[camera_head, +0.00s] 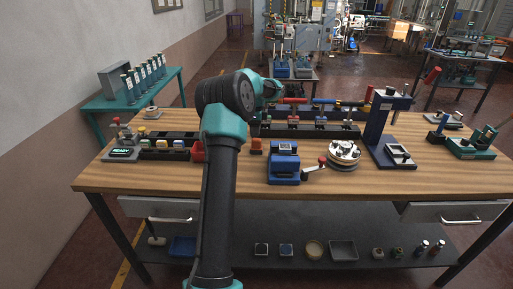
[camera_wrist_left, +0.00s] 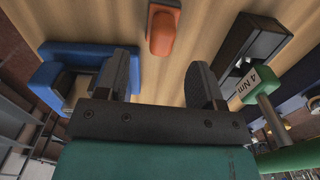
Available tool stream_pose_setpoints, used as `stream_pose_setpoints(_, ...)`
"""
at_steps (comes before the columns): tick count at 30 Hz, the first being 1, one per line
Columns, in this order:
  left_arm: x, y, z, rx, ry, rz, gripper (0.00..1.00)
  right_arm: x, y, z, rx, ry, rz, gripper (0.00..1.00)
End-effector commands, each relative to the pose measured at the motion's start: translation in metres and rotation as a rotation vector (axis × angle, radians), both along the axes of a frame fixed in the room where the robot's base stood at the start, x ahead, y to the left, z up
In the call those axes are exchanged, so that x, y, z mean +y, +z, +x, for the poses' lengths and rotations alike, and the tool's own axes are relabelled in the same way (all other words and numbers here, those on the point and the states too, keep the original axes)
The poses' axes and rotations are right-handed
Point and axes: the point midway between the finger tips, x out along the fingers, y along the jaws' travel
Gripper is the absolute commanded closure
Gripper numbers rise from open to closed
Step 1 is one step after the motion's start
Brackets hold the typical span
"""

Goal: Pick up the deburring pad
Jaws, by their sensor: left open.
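A small orange block (camera_wrist_left: 165,30), which looks like the deburring pad, lies on the wooden bench in the left wrist view. In the head view it seems to be the small orange-brown piece (camera_head: 256,146) between my arm and the blue fixture. My left gripper (camera_wrist_left: 162,78) is open, its two dark fingers apart with nothing between them. The block lies past the fingertips, roughly in line with the gap, and is not touched. In the head view my left arm hides the bench behind it, and its fingers are not clearly seen. My right gripper does not show.
A blue fixture (camera_head: 284,163) stands right of the block; it also shows in the wrist view (camera_wrist_left: 60,72). A black rack (camera_head: 305,130) holds handled tools behind. A round dial plate (camera_head: 343,153) and a dark blue press (camera_head: 380,125) stand farther right.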

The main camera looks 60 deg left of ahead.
Motion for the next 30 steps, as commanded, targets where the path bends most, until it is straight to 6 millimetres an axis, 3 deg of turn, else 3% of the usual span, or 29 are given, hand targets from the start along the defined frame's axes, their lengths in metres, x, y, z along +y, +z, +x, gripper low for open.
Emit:
stream_pose_setpoints(6, 0.0, -0.027, 0.0, 0.001, -0.001, -0.001, 0.38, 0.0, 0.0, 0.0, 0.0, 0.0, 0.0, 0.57)
stream_pose_setpoints(20, 0.0, -0.034, 0.001, 0.001, -0.001, -0.001, 0.38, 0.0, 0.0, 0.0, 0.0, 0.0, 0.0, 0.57)
stream_pose_setpoints(30, 0.0, -0.076, 0.005, 0.001, -0.001, -0.002, 0.38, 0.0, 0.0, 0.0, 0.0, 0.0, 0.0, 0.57)
